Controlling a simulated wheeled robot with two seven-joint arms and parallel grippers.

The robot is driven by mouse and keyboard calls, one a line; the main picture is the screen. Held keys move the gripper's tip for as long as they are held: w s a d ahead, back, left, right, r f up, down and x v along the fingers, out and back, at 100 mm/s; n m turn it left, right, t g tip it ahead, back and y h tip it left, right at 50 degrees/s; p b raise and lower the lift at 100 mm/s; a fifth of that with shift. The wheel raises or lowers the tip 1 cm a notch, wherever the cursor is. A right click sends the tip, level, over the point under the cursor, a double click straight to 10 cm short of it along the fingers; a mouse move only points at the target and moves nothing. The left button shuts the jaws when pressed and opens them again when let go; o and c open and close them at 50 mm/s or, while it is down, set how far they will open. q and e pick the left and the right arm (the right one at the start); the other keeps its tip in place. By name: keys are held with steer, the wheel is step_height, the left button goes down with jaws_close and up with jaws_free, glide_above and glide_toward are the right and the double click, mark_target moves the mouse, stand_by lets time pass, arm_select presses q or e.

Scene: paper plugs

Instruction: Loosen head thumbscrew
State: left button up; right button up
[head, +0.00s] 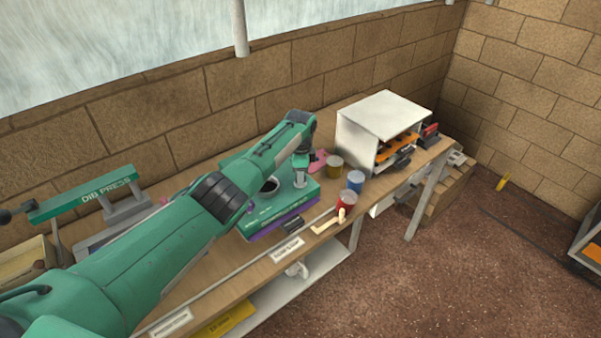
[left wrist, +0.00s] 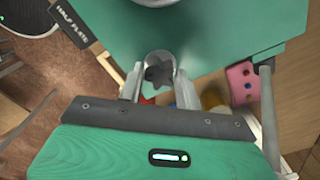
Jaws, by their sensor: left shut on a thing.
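The head thumbscrew (left wrist: 158,72) shows in the left wrist view as a dark, lobed knob in a pale round fitting against a green surface (left wrist: 225,30). My left gripper (left wrist: 159,92) has one finger on each side of the knob and is shut on it. In the head view my left gripper (head: 300,181) points down at the right part of the green machine (head: 285,205) on the bench. The thumbscrew itself is hidden there by the fingers. My right gripper is not in view.
The wooden bench (head: 195,283) runs along the block wall. Yellow (head: 335,161), blue (head: 356,178) and red (head: 346,198) cans stand right of the machine. A white open-fronted box (head: 385,115) stands farther right. A green press (head: 85,193) is at left.

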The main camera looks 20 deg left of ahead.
arm_select(q)
steer(key=n+p, duration=0.1)
steer(key=n, duration=0.4)
steer(key=shift+r, duration=0.1)
steer(key=n, duration=0.4)
steer(key=shift+p, duration=0.35)
steer(key=o, duration=0.9)
steer(key=shift+o, duration=0.2)
steer(key=shift+r+p, duration=1.95)
steer(key=shift+f, duration=0.1)
